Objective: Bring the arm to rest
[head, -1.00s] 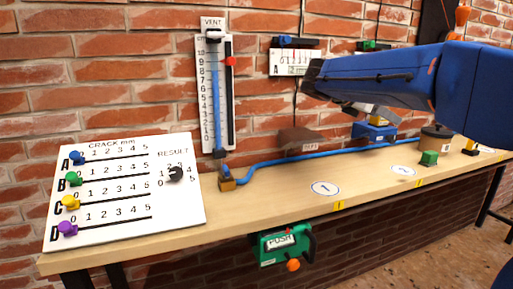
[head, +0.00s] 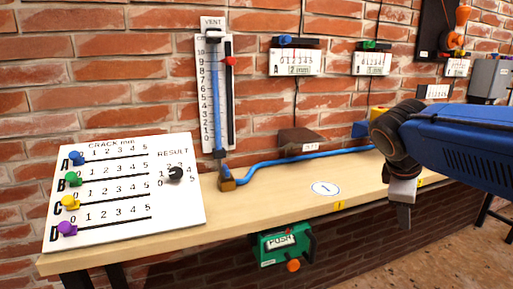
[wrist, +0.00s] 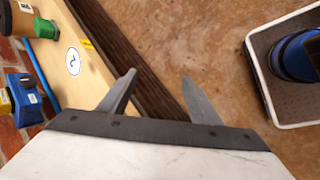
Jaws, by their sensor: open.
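My blue arm reaches in from the right of the head view. My gripper (head: 403,215) hangs below the dark wrist joint, pointing down near the front edge of the wooden bench (head: 270,208). In the wrist view my gripper (wrist: 160,90) has its two grey fingers spread wide apart with nothing between them. Below the fingers are the bench's front edge and the brown floor (wrist: 200,35). The gripper appears clear of the bench and touches nothing that I can see.
A white board (head: 125,205) with coloured sliders lies on the bench's left. A gauge (head: 214,95) with a blue tube stands against the brick wall. A green PUSH box (head: 283,243) hangs at the bench front.

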